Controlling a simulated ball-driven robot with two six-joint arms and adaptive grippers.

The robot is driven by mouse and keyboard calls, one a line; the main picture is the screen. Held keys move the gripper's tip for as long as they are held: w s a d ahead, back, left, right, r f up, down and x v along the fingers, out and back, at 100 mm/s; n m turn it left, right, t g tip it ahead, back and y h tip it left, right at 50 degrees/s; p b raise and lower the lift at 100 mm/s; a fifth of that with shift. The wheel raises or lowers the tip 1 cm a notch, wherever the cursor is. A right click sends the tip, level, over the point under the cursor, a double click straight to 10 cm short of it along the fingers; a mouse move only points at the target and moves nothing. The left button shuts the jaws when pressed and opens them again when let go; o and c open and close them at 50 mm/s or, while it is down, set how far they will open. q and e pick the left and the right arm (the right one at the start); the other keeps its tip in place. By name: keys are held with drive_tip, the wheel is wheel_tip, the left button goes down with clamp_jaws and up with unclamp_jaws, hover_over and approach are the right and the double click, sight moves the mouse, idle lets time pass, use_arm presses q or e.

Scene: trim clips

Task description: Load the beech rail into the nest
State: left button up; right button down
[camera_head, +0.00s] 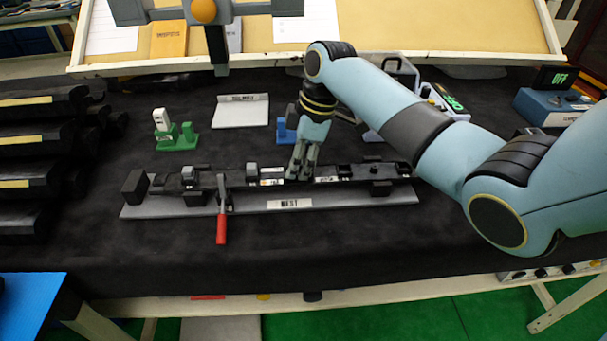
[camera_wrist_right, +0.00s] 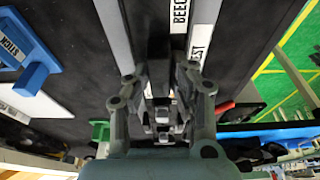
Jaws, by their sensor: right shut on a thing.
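The nest (camera_head: 345,199) is a long grey plate with a "NEST" label and dark blocks, in the middle of the black mat. A long dark rail (camera_head: 240,178) lies along it in the head view. The right wrist view shows a "BEECH" label on the rail (camera_wrist_right: 179,42), beside the nest's label (camera_wrist_right: 203,35). My right gripper (camera_head: 302,174) points down and is shut on the rail near its middle. The fingers hide part of the rail. I cannot tell whether the rail is fully seated. My left gripper is not in view.
A red-handled clamp (camera_head: 221,228) stands at the nest's front left. Behind are a green fixture (camera_head: 177,138), a white labelled plate (camera_head: 241,111) and a blue fixture (camera_head: 283,131). Dark racked parts (camera_head: 35,145) stand at left.

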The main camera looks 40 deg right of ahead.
drive_tip(key=shift+w+a+f, duration=0.1)
drive_tip(key=shift+w+a, duration=0.25)
drive_tip(key=shift+a, duration=0.4)
drive_tip(key=c, duration=1.1)
unclamp_jaws()
drive_tip(key=shift+w, duration=0.1)
drive_tip(key=shift+o, duration=0.2)
drive_tip(key=v, duration=1.2)
